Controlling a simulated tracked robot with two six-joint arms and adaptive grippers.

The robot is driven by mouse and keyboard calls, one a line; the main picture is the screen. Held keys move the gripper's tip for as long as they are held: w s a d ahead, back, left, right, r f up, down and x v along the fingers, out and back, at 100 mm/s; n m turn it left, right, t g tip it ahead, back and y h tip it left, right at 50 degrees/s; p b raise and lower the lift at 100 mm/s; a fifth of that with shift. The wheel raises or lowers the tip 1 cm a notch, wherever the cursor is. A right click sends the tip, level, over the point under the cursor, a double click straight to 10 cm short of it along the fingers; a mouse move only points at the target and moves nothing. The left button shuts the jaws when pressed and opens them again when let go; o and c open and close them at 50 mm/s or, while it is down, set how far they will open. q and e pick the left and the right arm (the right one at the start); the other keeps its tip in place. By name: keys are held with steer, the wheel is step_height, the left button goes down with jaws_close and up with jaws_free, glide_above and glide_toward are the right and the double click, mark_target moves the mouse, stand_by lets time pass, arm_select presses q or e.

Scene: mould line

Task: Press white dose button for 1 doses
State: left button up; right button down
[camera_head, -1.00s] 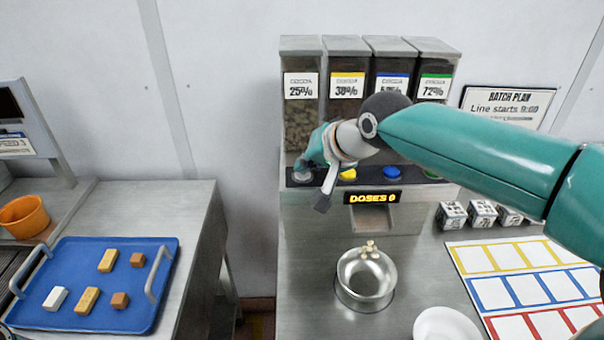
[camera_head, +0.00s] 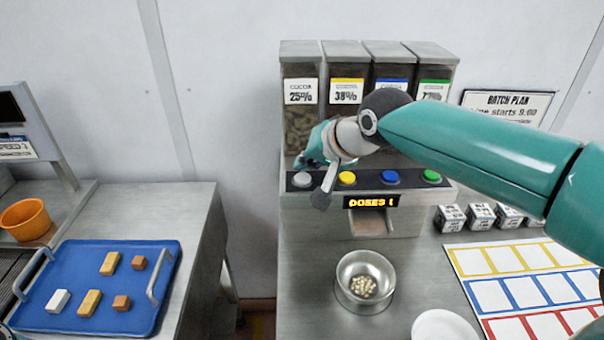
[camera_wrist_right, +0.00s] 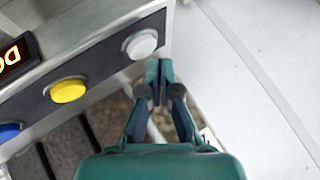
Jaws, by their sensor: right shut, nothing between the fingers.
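The white dose button (camera_head: 302,180) is at the left end of the dispenser's dark button strip, under the hopper labelled 25%. It also shows uncovered in the right wrist view (camera_wrist_right: 140,44). My right gripper (camera_head: 303,162) is shut and empty, just above and behind the white button in the head view. In the right wrist view its closed fingertips (camera_wrist_right: 158,66) are close to the button and appear apart from it. The display (camera_head: 371,201) reads DOSES with a digit that looks like 1. A metal bowl (camera_head: 365,268) under the chute holds several pale pellets.
Yellow (camera_head: 347,178), blue (camera_head: 390,177) and green (camera_head: 432,176) buttons sit to the right on the strip. Printed cubes (camera_head: 481,216), a coloured grid sheet (camera_head: 520,268) and a white dish (camera_head: 444,325) are at right. A blue tray (camera_head: 130,257) is at left.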

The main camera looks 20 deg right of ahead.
mark_target(305, 178)
steer(key=shift+r+p, duration=1.9)
steer(key=shift+r, duration=0.85)
steer(key=shift+f, duration=0.1)
